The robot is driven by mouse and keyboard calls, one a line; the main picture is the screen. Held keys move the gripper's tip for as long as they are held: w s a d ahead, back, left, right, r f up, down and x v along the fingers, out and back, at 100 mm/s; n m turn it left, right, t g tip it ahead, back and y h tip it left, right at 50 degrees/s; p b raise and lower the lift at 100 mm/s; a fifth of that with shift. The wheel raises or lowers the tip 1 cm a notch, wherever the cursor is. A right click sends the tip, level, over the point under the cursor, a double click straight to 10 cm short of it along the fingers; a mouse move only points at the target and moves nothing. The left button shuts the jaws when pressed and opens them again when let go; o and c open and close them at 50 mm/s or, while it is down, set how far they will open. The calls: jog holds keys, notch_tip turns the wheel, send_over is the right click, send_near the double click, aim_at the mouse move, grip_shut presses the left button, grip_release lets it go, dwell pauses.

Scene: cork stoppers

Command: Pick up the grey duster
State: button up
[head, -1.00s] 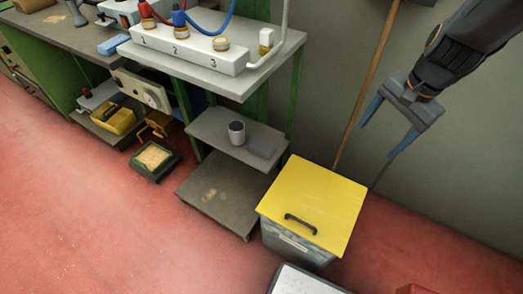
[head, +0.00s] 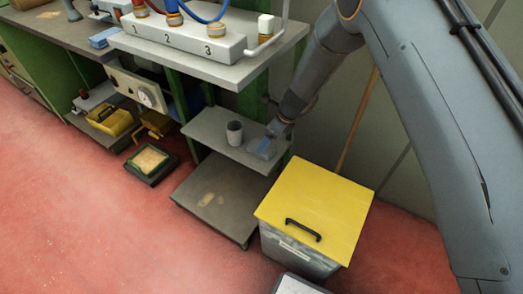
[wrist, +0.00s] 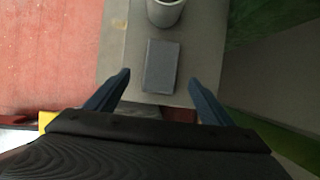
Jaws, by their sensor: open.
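The grey duster (wrist: 161,66) is a flat rectangular block lying on the small grey middle shelf (head: 205,123). In the wrist view it lies between the lines of my two fingers, a little beyond their tips. My gripper (wrist: 162,80) is open and empty, with one blue finger on each side. In the head view my gripper (head: 268,148) is over the right end of the shelf and mostly hides the duster. I cannot tell the exact height of the fingertips above the shelf.
A grey cup (head: 234,133) stands on the same shelf, close beside the duster. A bin with a yellow lid (head: 315,208) stands in front of the shelf at the right. The white numbered box (head: 180,38) sits on the bench top above. A wooden pole (head: 358,120) leans behind the bin.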

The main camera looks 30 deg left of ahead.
jog(key=x, duration=0.6)
jog(key=shift+w+a+f, duration=0.15)
jog(key=shift+a, duration=0.15)
jog(key=shift+c, duration=0.3)
jog(key=c, duration=1.2)
jog(key=shift+o, duration=0.2)
notch_tip(320, 180, up, 10)
